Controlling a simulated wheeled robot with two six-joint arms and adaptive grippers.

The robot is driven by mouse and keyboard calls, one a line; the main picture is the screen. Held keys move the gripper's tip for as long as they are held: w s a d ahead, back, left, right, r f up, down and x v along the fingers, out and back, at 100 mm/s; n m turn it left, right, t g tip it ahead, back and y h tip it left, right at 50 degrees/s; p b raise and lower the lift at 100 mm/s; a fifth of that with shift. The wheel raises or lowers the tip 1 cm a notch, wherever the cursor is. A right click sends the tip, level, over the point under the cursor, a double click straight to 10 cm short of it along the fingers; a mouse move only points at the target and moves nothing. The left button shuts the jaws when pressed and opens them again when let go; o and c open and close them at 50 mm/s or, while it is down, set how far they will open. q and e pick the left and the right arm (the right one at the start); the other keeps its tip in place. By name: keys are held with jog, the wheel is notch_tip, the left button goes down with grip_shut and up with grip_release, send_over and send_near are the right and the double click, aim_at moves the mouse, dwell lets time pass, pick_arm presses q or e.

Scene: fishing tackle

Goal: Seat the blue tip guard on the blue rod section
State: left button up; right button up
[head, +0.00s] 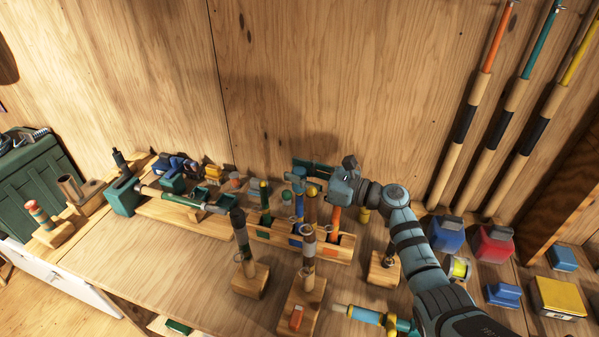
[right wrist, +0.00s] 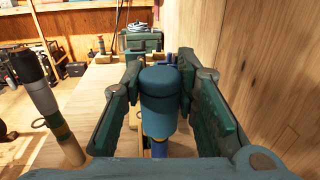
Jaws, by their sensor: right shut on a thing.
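The blue tip guard (right wrist: 160,98), a dark blue cylinder, stands upright between the fingers of my right gripper in the right wrist view. My right gripper (right wrist: 160,88) is shut on it. In the head view my right gripper (head: 308,178) is over the wooden rack, and its fingers mostly hide the guard. A yellow band (right wrist: 155,139) and a blue shaft show just below the guard. The blue rod section (head: 311,211) stands in the rack under the gripper. I cannot tell whether guard and rod touch. My left gripper is not in view.
The wooden rack (head: 274,238) also holds a green rod (head: 264,200) and an orange rod (head: 335,220) close by. Stands with dark-tipped rods (head: 241,240) are in front. Blue and red boxes (head: 493,245) sit to the right. The bench's left front is clear.

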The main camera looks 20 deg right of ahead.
jog(key=shift+f+b, duration=0.3)
jog(key=shift+f, duration=0.1)
jog(key=shift+r+p, duration=0.55)
jog(key=shift+p, duration=0.1)
jog(key=shift+p, duration=0.4)
dwell(0.9)
jog(key=shift+f, duration=0.15)
jog(key=shift+f+b, duration=0.35)
jog(key=shift+b, duration=0.1)
jog(key=shift+a, duration=0.1)
